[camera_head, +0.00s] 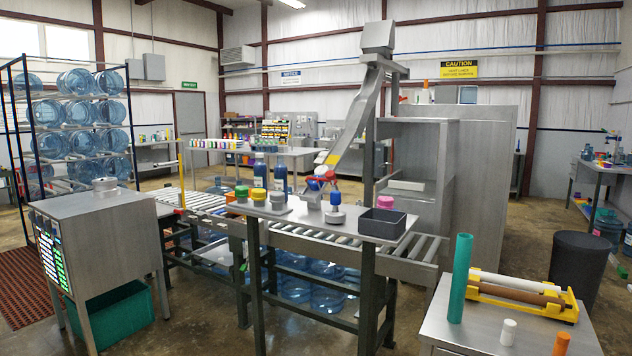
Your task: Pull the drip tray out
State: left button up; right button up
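I cannot tell for sure which thing is the drip tray. A small dark grey open tray (382,224) sits at the right end of the steel bench (330,222) in the middle. A green open bin (120,315) stands on the floor under the steel cabinet at the left. Neither gripper shows in the head view, and no arm of mine is seen.
A roller conveyor (408,243) runs behind the bench, with blue jugs (328,299) below it. Coloured caps and bottles (259,170) stand on the bench. A side table (470,327) at the front right holds a green tube (460,278). Floor shows between cabinet and bench.

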aim_at(209, 254)
jog(key=i+j+z, duration=0.15)
jog(key=j, duration=0.2)
jog(key=i+j+z, duration=0.2)
jog(key=j, duration=0.15)
jog(key=i+j+z, duration=0.15)
jog(key=j, duration=0.25)
jog(key=i+j+z, duration=0.15)
jog(key=j, duration=0.25)
jog(key=j+z, duration=0.2)
jog(key=j, duration=0.2)
jog(key=i+j, duration=0.1)
jog(key=j, duration=0.4)
jog(key=i+j, duration=0.1)
jog(key=j, duration=0.4)
jog(key=i+j, duration=0.15)
jog(key=j, duration=0.35)
jog(key=i+j, duration=0.1)
jog(key=j, duration=0.45)
jog(key=i+j, duration=0.1)
jog(key=j, duration=0.4)
jog(key=i+j+z, duration=0.1)
jog(key=j, duration=0.4)
